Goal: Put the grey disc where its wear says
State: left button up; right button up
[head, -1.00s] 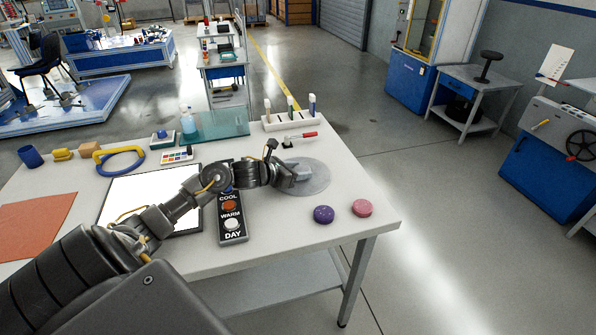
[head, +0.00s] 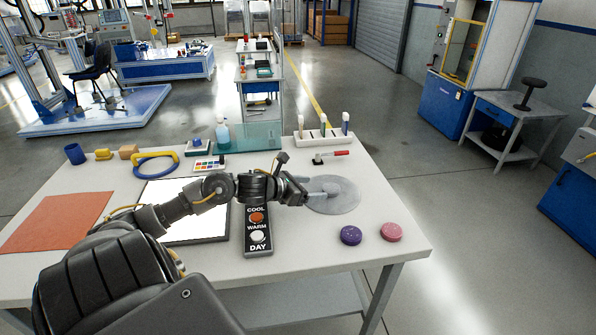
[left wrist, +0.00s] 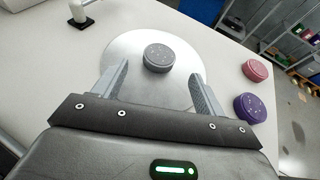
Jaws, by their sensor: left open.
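The grey disc (left wrist: 158,57) is a small dark round puck with faint specks on its top. It rests on a round, pale grey plate (left wrist: 131,48), which also shows in the head view (head: 345,204). My left gripper (left wrist: 160,74) is open, its fingers on either side of the near part of the disc, with a gap on both sides. In the head view my left gripper (head: 318,190) reaches over the plate's left part and the disc is hard to make out there. A purple disc (head: 351,235) and a pink disc (head: 391,232) lie right of the plate. My right gripper is not in view.
A panel (head: 257,247) reading COOL, WARM, DAY lies left of the plate. A white lit pad (head: 165,190), an orange mat (head: 55,222), a red-handled tool (head: 335,154) and a rack of tubes (head: 325,135) are also on the table. The table's right edge is near the pink disc.

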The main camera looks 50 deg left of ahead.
pick_arm(q)
jog(key=v, duration=0.3)
jog(key=shift+s, duration=0.25)
jog(key=shift+s+a+r, duration=0.15)
jog(key=shift+s+r, duration=0.25)
jog(key=shift+s, duration=0.2)
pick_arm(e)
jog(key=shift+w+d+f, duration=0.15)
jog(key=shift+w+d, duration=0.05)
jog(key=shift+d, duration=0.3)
pick_arm(q)
jog(key=shift+r, duration=0.1)
